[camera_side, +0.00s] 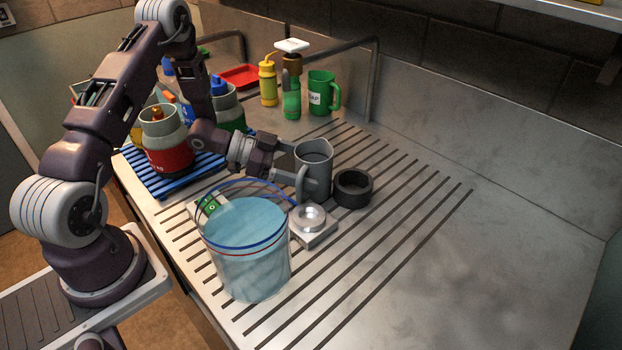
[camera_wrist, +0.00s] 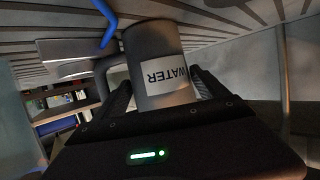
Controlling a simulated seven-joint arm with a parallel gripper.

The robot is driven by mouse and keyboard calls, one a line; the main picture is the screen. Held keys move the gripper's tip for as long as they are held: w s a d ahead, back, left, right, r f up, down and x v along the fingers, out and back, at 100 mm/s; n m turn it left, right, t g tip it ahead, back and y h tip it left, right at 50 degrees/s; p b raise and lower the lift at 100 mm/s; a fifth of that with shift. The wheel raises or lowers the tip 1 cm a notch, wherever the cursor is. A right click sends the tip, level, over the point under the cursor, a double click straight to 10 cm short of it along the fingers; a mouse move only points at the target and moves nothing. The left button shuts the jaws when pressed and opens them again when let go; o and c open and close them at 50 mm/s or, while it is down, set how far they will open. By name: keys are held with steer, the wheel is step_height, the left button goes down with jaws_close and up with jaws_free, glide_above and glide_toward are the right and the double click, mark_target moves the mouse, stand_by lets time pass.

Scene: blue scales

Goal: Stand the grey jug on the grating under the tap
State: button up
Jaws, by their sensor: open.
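The grey jug (camera_side: 314,168) stands upright on the slotted metal worktop (camera_side: 395,225) near the middle of the side view. Its handle faces the front. In the wrist view the jug (camera_wrist: 150,50) shows a white label reading WATER. My gripper (camera_side: 292,160) reaches in from the left at the jug's height. Its fingers are open, one on each side of the jug, as the wrist view also shows (camera_wrist: 163,82). I cannot tell whether they touch it. I cannot clearly make out the tap or a separate grating under it; an arched grey pipe (camera_side: 374,80) stands behind.
A black ring (camera_side: 352,188) lies close right of the jug. A small scale (camera_side: 311,222) and a blue-tinted bucket (camera_side: 247,255) stand in front. A red-and-grey container (camera_side: 167,140) sits on a blue rack (camera_side: 165,185). A green mug (camera_side: 322,93) stands behind. The right worktop is clear.

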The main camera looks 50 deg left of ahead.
mark_target(323, 172)
steer(key=x, duration=0.4)
steer(key=shift+w+d, duration=0.1)
steer(key=c, duration=1.4)
steer(key=shift+o, duration=0.2)
steer(key=s+r+n+t+y, duration=0.1)
steer(key=s+r+n+y, duration=0.1)
steer(key=r, duration=0.7)
steer(key=s+a+r+n+t+y, duration=0.1)
steer(key=s+r+n+t+y, duration=0.1)
steer(key=r, duration=0.6)
steer(key=shift+s+a+r+n+t+y, duration=0.3)
steer(key=shift+s+r+n+y, duration=0.05)
steer(key=shift+s+n+y, duration=0.5)
